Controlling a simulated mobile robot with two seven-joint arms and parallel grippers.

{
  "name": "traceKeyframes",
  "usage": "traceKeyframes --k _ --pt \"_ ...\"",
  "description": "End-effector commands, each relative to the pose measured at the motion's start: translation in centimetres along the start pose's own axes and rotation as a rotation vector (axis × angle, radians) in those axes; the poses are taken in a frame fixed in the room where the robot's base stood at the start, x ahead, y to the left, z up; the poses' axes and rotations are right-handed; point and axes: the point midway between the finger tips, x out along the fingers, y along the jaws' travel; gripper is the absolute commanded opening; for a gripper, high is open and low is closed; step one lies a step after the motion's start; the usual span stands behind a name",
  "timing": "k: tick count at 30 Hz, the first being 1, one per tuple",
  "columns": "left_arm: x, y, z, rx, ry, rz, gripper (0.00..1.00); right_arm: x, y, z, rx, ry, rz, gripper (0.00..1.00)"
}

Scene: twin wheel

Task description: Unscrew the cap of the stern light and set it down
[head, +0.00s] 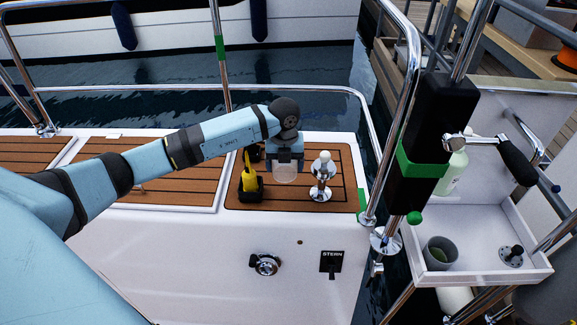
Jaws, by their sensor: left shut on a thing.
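My left gripper (284,165) reaches in from the left over the teak-slatted seat top and points down. It is shut on a pale, see-through round piece that looks like the cap (285,175) of the light. The stern light (321,180), a small chrome and white post with a white rounded top, stands upright on the slats just right of the gripper. The held cap appears apart from it. The gripper hides part of the slats behind it. My right gripper is not in view.
A yellow and black object (249,183) stands just left of the gripper. Chrome rails (405,110) and a black upright with a green band (421,170) rise to the right. A white tray (480,282) there holds a grey cup (440,252). Bare slats (300,206) lie in front.

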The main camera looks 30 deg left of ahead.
Motion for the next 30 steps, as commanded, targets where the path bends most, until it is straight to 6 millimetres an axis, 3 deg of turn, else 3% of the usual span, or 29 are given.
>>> traceKeyframes --k 5,19,21,30 --pt "0.8 0.2 0.3 -0.079 0.001 0.000 0.45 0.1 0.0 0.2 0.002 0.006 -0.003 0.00" --pt "0.6 0.2 0.3 -0.066 0.001 0.001 0.45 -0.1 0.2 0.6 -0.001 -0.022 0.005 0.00" --pt "1.4 0.2 0.3 -0.065 0.002 0.002 0.45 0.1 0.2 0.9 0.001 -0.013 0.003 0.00" --pt "4.5 0.2 0.2 -0.064 0.002 0.002 0.45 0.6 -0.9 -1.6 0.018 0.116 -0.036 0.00"
